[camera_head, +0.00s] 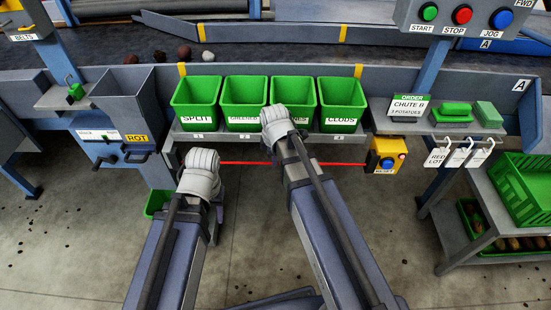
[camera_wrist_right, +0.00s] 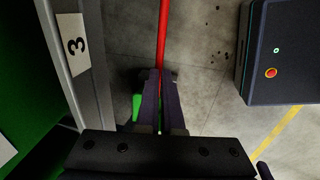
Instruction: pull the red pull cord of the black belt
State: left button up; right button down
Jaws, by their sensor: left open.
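The red pull cord (camera_head: 245,163) runs level below the row of green bins, toward the yellow switch box (camera_head: 386,155) at its right. The black belt (camera_head: 120,45) runs behind the bins. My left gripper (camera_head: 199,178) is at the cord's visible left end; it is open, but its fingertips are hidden. My right gripper (camera_head: 277,122) is in front of the bins, above the cord in the picture. In the right wrist view, the cord (camera_wrist_right: 163,35) runs down to the close-set fingers of the right gripper (camera_wrist_right: 162,78); whether they grip it is unclear.
Green bins (camera_head: 196,98) stand on a shelf just behind my grippers. A grey hopper (camera_head: 125,95) stands left; hanging tags (camera_head: 460,155) and a green crate (camera_head: 522,188) are right. Several dark lumps lie on the belt. The floor in front is open.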

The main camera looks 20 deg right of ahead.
notch_tip(320, 180, up, 13)
jog(key=s+p, duration=0.2)
jog(key=p, duration=1)
jog(key=shift+s+a+r+p, duration=0.15)
jog(key=shift+s+a+p, duration=0.15)
jog(key=shift+s+a, duration=0.1)
jog(key=s+a+r+m+g+p, duration=0.2)
jog(key=s+a+r+m+p, duration=0.2)
jog(key=s+a+m, duration=0.4)
jog(key=s+m, duration=0.3)
jog(key=s, duration=0.1)
jog(key=shift+a+g+h, duration=0.3)
jog(key=shift+a+h, duration=0.1)
